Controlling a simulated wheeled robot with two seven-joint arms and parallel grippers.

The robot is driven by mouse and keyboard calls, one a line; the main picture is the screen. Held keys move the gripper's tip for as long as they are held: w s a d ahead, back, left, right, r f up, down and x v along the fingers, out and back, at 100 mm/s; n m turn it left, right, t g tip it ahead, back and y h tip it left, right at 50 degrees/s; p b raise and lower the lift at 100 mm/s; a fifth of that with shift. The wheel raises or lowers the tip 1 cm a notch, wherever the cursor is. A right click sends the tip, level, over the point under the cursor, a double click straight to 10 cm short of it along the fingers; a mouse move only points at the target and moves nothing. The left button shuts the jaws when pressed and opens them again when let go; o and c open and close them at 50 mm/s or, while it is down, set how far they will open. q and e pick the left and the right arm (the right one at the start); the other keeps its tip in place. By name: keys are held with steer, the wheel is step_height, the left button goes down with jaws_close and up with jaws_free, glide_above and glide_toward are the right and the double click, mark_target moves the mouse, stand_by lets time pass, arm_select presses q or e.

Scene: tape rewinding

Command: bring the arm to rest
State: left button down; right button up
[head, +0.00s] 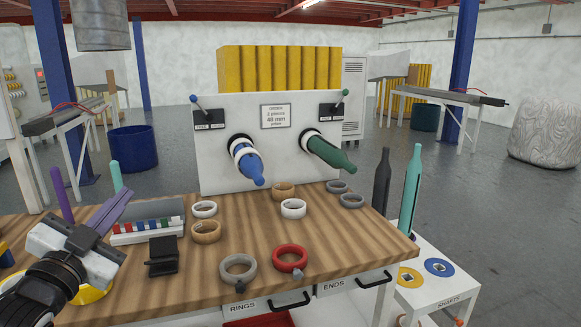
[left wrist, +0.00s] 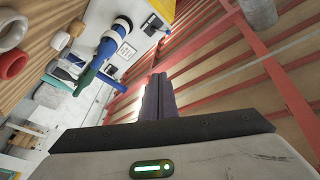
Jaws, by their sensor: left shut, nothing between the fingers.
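My left gripper (head: 108,208) is over the left part of the wooden workbench, its fingers pointing up and to the right. The fingers are together and hold nothing. In the left wrist view the shut fingers (left wrist: 157,98) point up toward the red roof beams, clear of any object. My left forearm comes in from the lower left corner of the head view. My right gripper does not show in either view.
The wooden workbench (head: 220,270) carries several tape rings, a red ring (head: 290,258) and a black dispenser (head: 163,255). A white panel (head: 215,175) at the back holds a blue bottle shape (head: 250,167) and a green one (head: 330,154). A white shafts cart (head: 440,285) stands at right.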

arm_select(q)
steer(key=s+d+f+n+g, duration=0.1)
steer(key=s+d+f+g, duration=0.15)
steer(key=f, duration=0.75)
steer(key=s+d+f+n+g, duration=0.15)
steer(key=s+f, duration=0.25)
steer(key=f, duration=0.6)
steer(key=s+d+f+n+g, duration=0.1)
steer(key=s+d+f+g, duration=0.2)
steer(key=f, duration=0.7)
steer(key=s+d+f+n+g, duration=0.1)
steer(key=s+d+f, duration=0.3)
steer(key=s+f, duration=0.5)
steer(key=s+d+f+n+g+h, duration=0.1)
steer(key=s+d+f+g, duration=0.2)
steer(key=s+f, duration=0.5)
steer(key=s+d, duration=0.1)
steer(key=s, duration=0.2)
steer(key=shift+s+f+n+g, duration=0.35)
steer(key=shift+s+g, duration=0.05)
steer(key=shift+d, duration=0.1)
